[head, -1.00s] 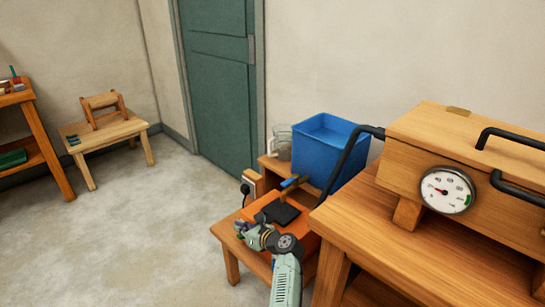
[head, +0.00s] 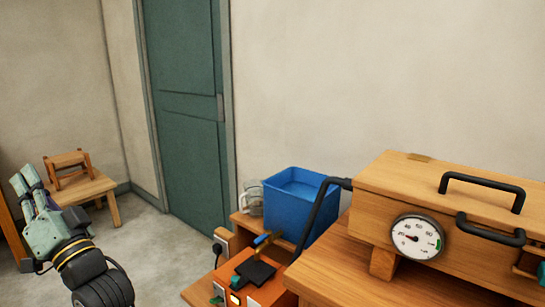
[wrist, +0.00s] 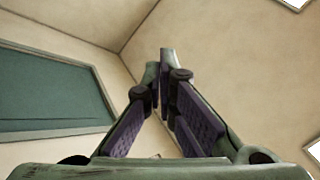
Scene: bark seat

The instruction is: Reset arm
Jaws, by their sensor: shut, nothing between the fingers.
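My gripper (head: 27,181) is raised at the left of the head view, its fingers pointing up. In the wrist view my gripper (wrist: 163,68) has its two fingertips together with nothing between them. Behind the fingers the wrist view shows only bare wall, ceiling and part of the green door (wrist: 50,95). My gripper touches nothing in view.
A wooden box with a dial gauge (head: 417,237) and black handles stands on a wooden bench at the right.

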